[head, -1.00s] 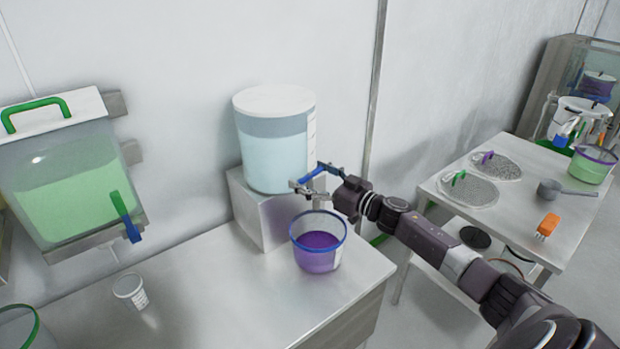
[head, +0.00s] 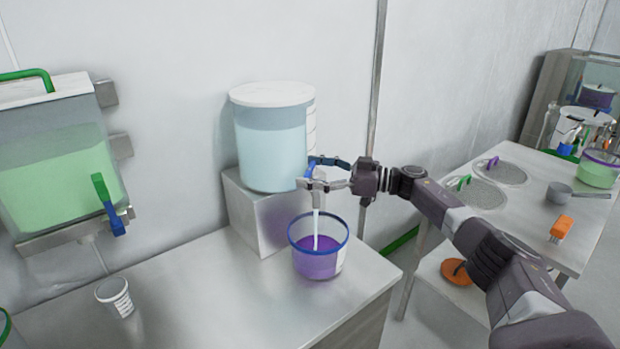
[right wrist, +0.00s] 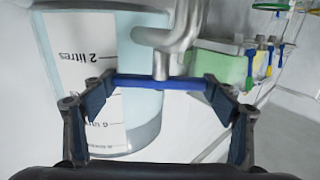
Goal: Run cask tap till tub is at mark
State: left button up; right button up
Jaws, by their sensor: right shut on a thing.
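The cask (head: 270,150) is a clear round vessel of pale blue liquid with a white lid, on a metal block. My right gripper (head: 314,173) is shut on the tap's blue handle, which shows as a blue bar between the fingers in the right wrist view (right wrist: 160,82). The metal tap (right wrist: 170,40) is above it there. A pale stream (head: 317,225) falls from the tap into the tub (head: 314,266). The tub has a blue rim and purple contents, and stands under the tap. A pale label shows on its right side; I cannot read a mark.
A tank of green liquid (head: 55,180) with a green and blue tap hangs at the left. A side table (head: 535,235) at the right holds discs, a scoop and an orange brush (head: 561,229).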

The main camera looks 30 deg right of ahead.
jog(key=shift+a+r, duration=0.1)
jog(key=shift+r, duration=0.1)
jog(key=o, duration=1.2)
jog(key=shift+w+a+f, duration=0.1)
jog(key=shift+w+a, duration=0.05)
jog(key=shift+w, duration=0.05)
jog(key=shift+c, duration=0.2)
jog(key=v, duration=1.2)
